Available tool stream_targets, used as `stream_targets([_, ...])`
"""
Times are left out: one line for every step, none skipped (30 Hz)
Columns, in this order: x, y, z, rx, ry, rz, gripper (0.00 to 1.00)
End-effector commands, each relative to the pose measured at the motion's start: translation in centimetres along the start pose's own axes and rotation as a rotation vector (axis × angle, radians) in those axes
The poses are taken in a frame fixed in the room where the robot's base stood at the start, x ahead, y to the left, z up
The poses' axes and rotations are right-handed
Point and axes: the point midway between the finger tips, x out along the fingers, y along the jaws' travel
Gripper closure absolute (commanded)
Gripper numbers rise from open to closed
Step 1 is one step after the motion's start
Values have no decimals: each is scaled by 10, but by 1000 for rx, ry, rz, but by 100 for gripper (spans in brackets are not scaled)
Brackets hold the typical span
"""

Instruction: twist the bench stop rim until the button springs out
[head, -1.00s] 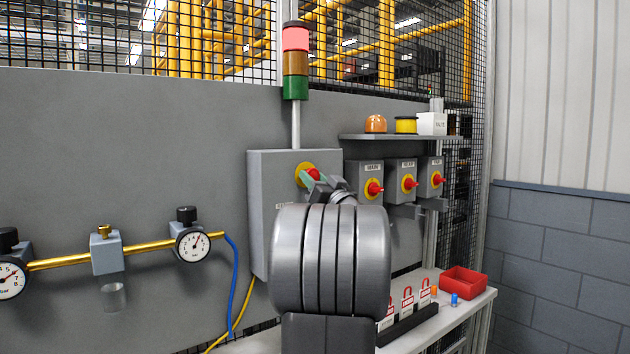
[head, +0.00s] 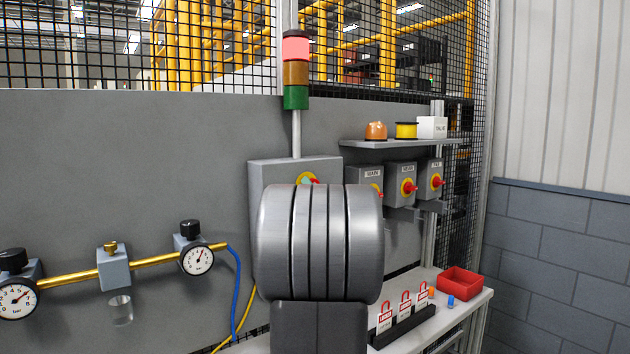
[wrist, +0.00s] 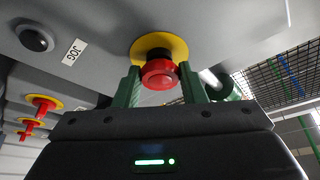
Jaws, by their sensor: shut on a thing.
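The bench stop (wrist: 160,74) is a red round button on a yellow backing disc, mounted on a grey control box. In the wrist view it sits between the two green fingers of my gripper (wrist: 160,82), which is shut on its red rim. I cannot tell how far the button stands out.
A black JOG-side button (wrist: 34,38) is on the same face. A stack light (head: 296,48) shows red. Gauges (head: 197,260), a red bin (head: 460,281) and tagged padlocks (head: 405,306) are nearby.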

Motion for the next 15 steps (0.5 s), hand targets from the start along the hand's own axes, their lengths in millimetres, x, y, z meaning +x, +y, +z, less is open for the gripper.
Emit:
stream_targets([2,-3,-3,25,-1,10,86])
stream_targets([1,-3,-3,40,-1,17,86])
stream_targets([1,-3,-2,59,-1,24,86])
stream_targets([1,-3,-2,71,-1,29,86])
stream_targets([1,-3,-2,82,-1,33,86])
stream_targets([1,-3,-2,96,0,38,86])
stream_targets([1,-3,-2,105,0,42,86])
stream_targets([1,-3,-2,113,0,46,86])
stream_targets([1,-3,-2,122,0,50,86])
stream_targets([1,-3,-1,128,0,52,86])
stream_targets([1,-2,-1,132,0,54,86])
stream_targets([1,-2,-1,138,0,56,86])
stream_targets([1,-2,-1,141,0,57,86])
stream_targets([1,-2,-1,143,0,58,86])
stream_targets([1,-2,-1,146,0,59,86])
